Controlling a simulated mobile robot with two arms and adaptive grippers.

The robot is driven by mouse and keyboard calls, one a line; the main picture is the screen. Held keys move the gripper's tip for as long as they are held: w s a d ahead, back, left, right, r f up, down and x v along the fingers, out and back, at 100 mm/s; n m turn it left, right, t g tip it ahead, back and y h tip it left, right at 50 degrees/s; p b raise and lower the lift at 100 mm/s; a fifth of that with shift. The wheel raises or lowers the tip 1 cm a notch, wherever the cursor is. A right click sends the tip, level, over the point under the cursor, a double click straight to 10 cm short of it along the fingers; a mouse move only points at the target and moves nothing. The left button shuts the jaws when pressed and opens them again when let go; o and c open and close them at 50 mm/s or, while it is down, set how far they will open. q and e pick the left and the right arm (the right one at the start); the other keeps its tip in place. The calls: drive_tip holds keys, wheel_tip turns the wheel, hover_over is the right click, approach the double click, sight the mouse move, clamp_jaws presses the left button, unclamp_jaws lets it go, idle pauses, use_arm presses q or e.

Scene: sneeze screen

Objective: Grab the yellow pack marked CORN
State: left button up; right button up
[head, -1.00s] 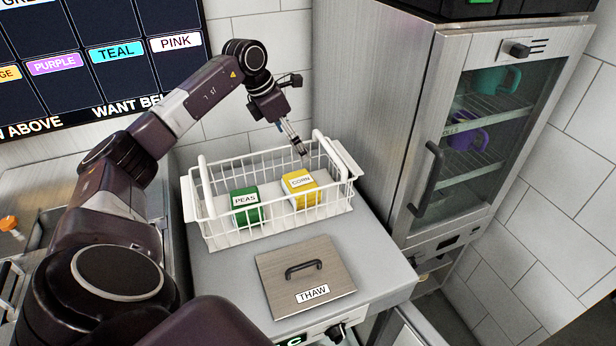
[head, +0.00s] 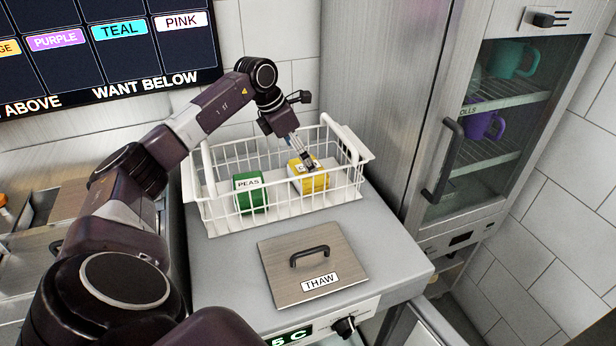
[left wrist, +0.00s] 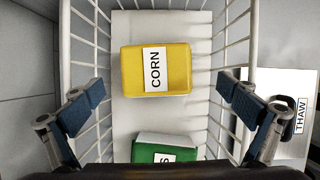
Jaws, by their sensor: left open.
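The yellow pack marked CORN (head: 313,181) stands in a white wire basket (head: 222,221), in its right half in the head view. In the left wrist view the CORN pack (left wrist: 173,82) lies between and a little beyond my two blue-padded fingers, with clear space on each side. My left gripper (head: 308,164) is open above the pack and hides part of its label in the head view. In the left wrist view my left gripper (left wrist: 160,98) holds nothing. My right gripper is in neither view.
A green PEAS pack (head: 250,193) stands left of the CORN pack in the basket. The basket's wire walls surround both packs. A lid marked THAW (head: 285,264) lies in front on the counter. A tall glass-door cabinet (head: 440,150) stands close on the right.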

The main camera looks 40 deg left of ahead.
use_arm(q)
drive_tip(key=x, duration=0.2)
drive_tip(key=p+x, duration=0.1)
drive_tip(key=x, duration=0.3)
drive_tip(key=shift+w+a+p, duration=0.15)
drive_tip(key=shift+a+p, duration=0.15)
drive_tip(key=shift+p, duration=0.05)
drive_tip(key=shift+c, duration=0.6)
drive_tip(key=c, duration=1.5)
wheel_tip(320, 180, up, 20)
drive_tip(key=shift+r+b, duration=0.1)
drive_tip(key=shift+b, duration=0.45)
